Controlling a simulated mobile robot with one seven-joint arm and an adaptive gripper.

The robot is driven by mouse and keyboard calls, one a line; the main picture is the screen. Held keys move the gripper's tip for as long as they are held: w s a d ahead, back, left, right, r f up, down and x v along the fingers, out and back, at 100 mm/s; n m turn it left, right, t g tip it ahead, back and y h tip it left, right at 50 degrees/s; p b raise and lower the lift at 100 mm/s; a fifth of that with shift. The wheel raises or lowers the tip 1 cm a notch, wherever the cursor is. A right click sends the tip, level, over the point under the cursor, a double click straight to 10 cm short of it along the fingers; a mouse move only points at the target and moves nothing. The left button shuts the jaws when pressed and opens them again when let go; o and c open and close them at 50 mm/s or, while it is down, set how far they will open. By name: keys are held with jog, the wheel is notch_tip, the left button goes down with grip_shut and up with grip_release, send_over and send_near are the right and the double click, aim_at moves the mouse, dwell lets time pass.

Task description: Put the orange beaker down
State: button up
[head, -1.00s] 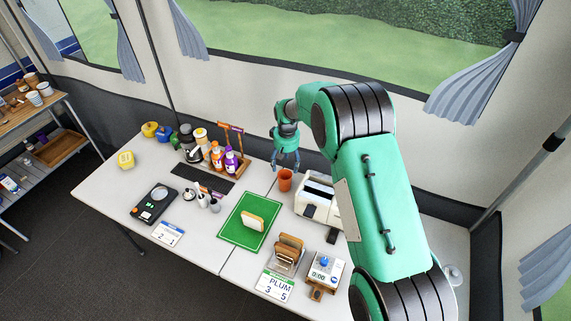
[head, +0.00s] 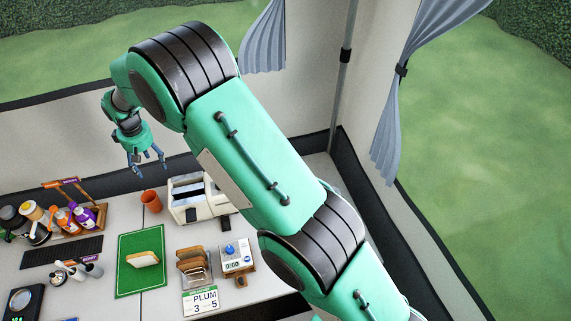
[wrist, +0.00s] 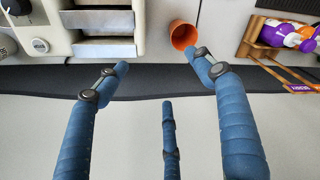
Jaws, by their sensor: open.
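The orange beaker (head: 152,201) stands on the white table, just left of the toaster, in the head view. It also shows in the wrist view (wrist: 183,35), beyond the fingertips and apart from them. My gripper (head: 147,163) is open and empty, raised above and behind the beaker near the tent wall. In the wrist view its blue fingers (wrist: 160,85) are spread with nothing between them.
A white toaster (head: 197,199) stands right of the beaker. A wooden caddy of bottles (head: 100,212) is to the left. A green board (head: 131,277) with bread lies in front.

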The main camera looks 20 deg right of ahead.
jog(key=s+d+r+m+t, duration=0.1)
jog(key=s+d+r+m, duration=0.15)
jog(key=d+r, duration=1.45)
jog(key=s+d+r+m+t, duration=0.1)
jog(key=s+d+r+m, duration=0.1)
jog(key=s+d+r, duration=1)
jog(key=s+d+r+m+t, duration=0.1)
jog(key=s+d+r, duration=0.2)
jog(key=s+d, duration=0.4)
jog(key=s+d+r+m, duration=0.1)
jog(key=s+d+r, duration=0.2)
jog(key=s+d, duration=0.4)
jog(key=s+d+f+m, duration=0.1)
jog(key=s+d, duration=0.2)
jog(key=s, duration=0.4)
jog(key=s+d+f+m+t, duration=0.1)
jog(key=s+d+f, duration=0.1)
jog(key=s, duration=0.6)
jog(key=shift+s+d+h, duration=0.15)
jog(key=shift+d+h, duration=0.25)
jog(key=shift+d, duration=0.5)
jog(key=shift+f+m, duration=0.2)
jog(key=shift+m, duration=0.05)
notch_tip(320, 180, down, 4)
jog(key=b, duration=0.3)
jog(key=shift+r+b, duration=0.25)
jog(key=shift+b, duration=0.15)
